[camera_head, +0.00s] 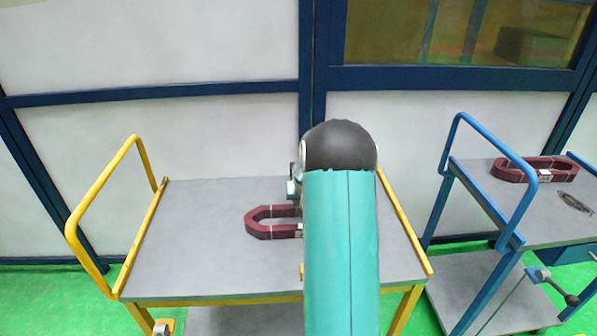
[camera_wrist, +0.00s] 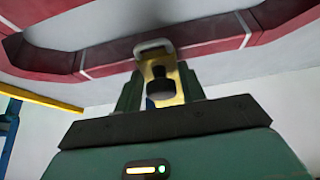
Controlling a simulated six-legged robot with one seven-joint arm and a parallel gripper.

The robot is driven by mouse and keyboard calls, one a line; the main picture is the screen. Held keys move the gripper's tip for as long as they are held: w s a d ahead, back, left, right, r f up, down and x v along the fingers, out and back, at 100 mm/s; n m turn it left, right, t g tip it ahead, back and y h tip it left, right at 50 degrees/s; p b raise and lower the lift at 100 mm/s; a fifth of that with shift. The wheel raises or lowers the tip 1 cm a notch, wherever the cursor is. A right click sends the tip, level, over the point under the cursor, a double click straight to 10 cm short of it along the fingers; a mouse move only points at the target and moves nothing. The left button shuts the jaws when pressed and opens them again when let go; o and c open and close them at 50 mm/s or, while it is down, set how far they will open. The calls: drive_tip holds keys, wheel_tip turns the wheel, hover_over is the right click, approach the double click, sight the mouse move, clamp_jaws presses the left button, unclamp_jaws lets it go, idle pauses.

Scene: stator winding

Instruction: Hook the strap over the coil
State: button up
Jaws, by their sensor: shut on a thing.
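A dark red coil (camera_head: 262,228) lies on the grey top of the yellow-framed cart. My arm hides its right part. In the wrist view the coil (camera_wrist: 105,62) crosses the top of the picture, with pale bands around it. My gripper (camera_wrist: 158,78) is shut on a yellow piece (camera_wrist: 173,85) with a dark knob, seemingly the strap's fitting. A pale loop at its top overlaps the coil's edge in the picture. I cannot tell whether it touches or goes around the coil. In the head view my arm mostly hides the gripper.
The yellow cart (camera_head: 185,255) has a raised handle at left; its left tabletop is clear. A blue cart (camera_head: 480,195) at right holds another red coil (camera_head: 537,170) and a dark flat oval thing (camera_head: 575,202). A blue-framed wall stands behind.

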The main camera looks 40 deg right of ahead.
drive_tip(key=shift+s+a+r, duration=0.1)
drive_tip(key=shift+s+a, duration=0.85)
drive_tip(key=shift+s, duration=0.2)
drive_tip(key=shift+s+a, duration=0.1)
drive_tip(key=shift+s+a, duration=1.9)
drive_tip(key=shift+s, duration=0.4)
drive_tip(key=shift+s+a, duration=1.95)
drive_tip(key=shift+s, duration=0.3)
drive_tip(key=shift+s+a, duration=1.9)
drive_tip(key=shift+s, duration=0.4)
drive_tip(key=o, duration=1.8)
drive_tip(key=shift+r, duration=3.45)
